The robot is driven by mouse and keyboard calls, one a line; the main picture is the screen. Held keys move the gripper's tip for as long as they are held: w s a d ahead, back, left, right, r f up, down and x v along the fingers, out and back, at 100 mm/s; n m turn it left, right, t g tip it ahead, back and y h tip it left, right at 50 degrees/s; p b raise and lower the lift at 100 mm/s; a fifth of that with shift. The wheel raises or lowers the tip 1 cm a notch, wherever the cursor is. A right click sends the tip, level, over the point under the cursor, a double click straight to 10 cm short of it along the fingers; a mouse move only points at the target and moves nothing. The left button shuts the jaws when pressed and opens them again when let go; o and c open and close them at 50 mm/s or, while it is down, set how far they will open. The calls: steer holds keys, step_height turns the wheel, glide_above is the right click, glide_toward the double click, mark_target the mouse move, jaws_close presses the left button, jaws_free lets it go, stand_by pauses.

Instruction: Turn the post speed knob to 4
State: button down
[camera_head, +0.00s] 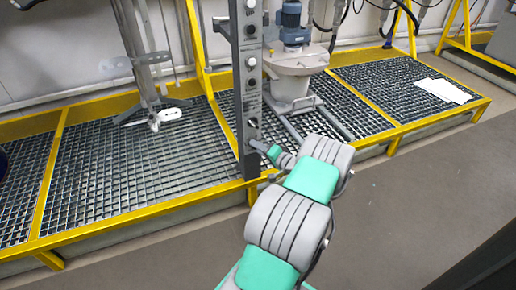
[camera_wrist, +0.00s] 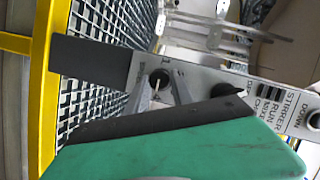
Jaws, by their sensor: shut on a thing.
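The grey post panel (camera_head: 251,75) stands upright at the front of the grating, with several round knobs down its face. The wrist view shows its lower part turned sideways (camera_wrist: 215,82), with a dark base at the left. The speed knob (camera_wrist: 159,76) is a small dark round knob near the panel's lower end, with small printed marks around it. My gripper (camera_wrist: 162,84) has its two thin fingers on either side of this knob and is shut on it. In the head view my gripper (camera_head: 258,146) is at the foot of the panel and hides the knob. The knob's pointer setting is too small to read.
A stirrer stand (camera_head: 150,70) is behind left of the post. A grey vessel with a blue motor (camera_head: 293,60) stands behind right. Yellow-edged grating (camera_head: 130,165) surrounds the post. A white sheet (camera_head: 443,90) lies at right. Other panel controls (camera_wrist: 270,95) are close to my gripper.

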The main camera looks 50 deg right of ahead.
steer(key=c, duration=1.1)
jaws_free()
steer(key=p+v, duration=0.2)
steer(key=v, duration=0.5)
steer(key=shift+s, duration=0.35)
steer(key=shift+r+p, duration=0.1)
steer(key=shift+p, duration=0.2)
